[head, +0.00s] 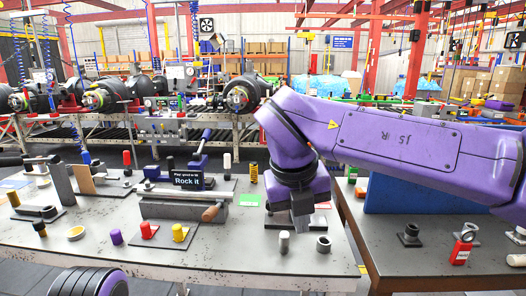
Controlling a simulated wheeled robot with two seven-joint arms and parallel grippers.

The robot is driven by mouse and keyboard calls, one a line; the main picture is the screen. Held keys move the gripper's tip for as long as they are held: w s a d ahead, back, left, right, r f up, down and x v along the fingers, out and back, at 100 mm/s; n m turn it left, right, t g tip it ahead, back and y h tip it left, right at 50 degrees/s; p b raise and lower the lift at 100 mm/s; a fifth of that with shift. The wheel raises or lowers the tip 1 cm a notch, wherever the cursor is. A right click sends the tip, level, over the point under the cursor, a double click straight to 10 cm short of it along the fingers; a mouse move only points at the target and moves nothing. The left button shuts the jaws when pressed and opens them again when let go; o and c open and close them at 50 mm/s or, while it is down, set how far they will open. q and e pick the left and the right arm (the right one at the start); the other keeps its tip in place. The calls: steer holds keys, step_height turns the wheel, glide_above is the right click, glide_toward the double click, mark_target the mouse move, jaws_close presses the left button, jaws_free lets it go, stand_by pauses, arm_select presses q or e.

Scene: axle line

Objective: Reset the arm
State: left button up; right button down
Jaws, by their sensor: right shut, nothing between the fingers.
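My right arm (400,140) is purple and reaches in from the right edge across the picture, with its wrist bent down over the right end of the grey workbench (225,255). My right gripper (303,222) is grey, shut and empty, and partly hidden below the wrist. It hangs above a dark base plate near a grey upright peg (284,242) and a dark ring (323,244); I cannot tell whether it touches anything. A purple rounded part of my own body shows at the bottom left. My left gripper is out of view.
A second table (410,272) at right carries a blue panel and a red bottle (462,247). Axles stand behind.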

steer(key=w+d+f+n+t+h, duration=0.15)
steer(key=d+f+n, duration=0.3)
steer(key=f, duration=0.65)
steer(key=d+f+n+t+h, duration=0.1)
steer(key=d+f+n+h, duration=0.3)
steer(key=f, duration=0.7)
steer(key=w+d+f+n+t+h, duration=0.15)
steer(key=d+f+n, duration=0.3)
steer(key=f, duration=0.75)
steer(key=s+d+f+n+y, duration=0.3)
steer(key=s+d+f+n, duration=0.3)
steer(key=s+f, duration=0.45)
steer(key=s+d+f+n+g+y, duration=0.1)
steer(key=s+d+f+n, duration=0.1)
steer(key=s, duration=0.7)
steer(key=s+d+f+n+g+y, duration=0.1)
steer(key=s+d+f+n+g, duration=0.1)
steer(key=s+f+n, duration=0.3)
steer(key=s+n, duration=0.2)
steer(key=s, duration=0.2)
steer(key=shift+s+d+y, duration=0.25)
steer(key=shift+s+y, duration=0.05)
steer(key=shift+s, duration=0.05)
